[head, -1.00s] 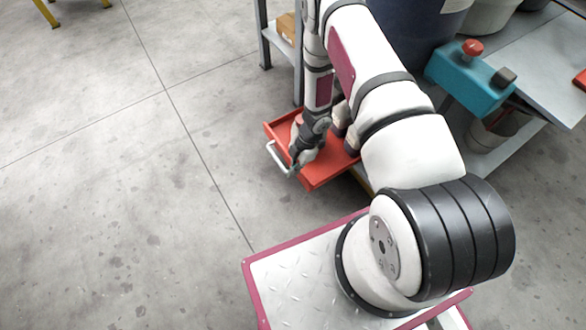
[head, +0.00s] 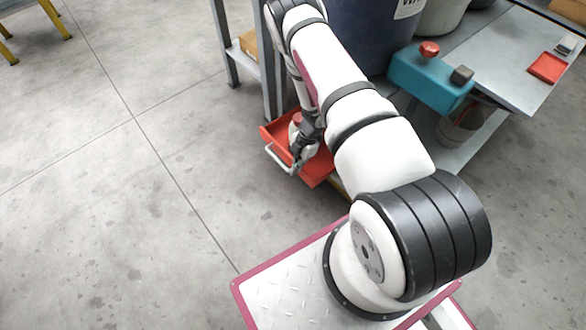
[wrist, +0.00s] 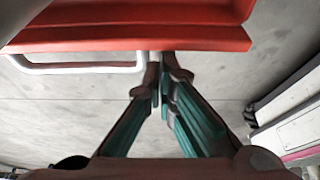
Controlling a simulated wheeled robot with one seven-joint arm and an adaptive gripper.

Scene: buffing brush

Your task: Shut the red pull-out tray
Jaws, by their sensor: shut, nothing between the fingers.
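The red pull-out tray (head: 318,172) sticks out from under the bench, with a pale bar handle (head: 274,160) on its front. My gripper (head: 297,166) is at the tray's front edge beside the handle, and my arm hides part of the tray. In the wrist view the red tray (wrist: 130,37) spans the top, with its handle (wrist: 85,69) at the left. My gripper's fingertips (wrist: 163,58) are shut and empty, up against or very near the tray front, just right of the handle's end. Contact is hard to tell.
A bench (head: 505,60) stands at the right with a teal box (head: 428,80) bearing a red knob. A dark blue drum (head: 360,35) and a grey shelf leg (head: 268,90) are behind my arm. Open concrete floor lies to the left.

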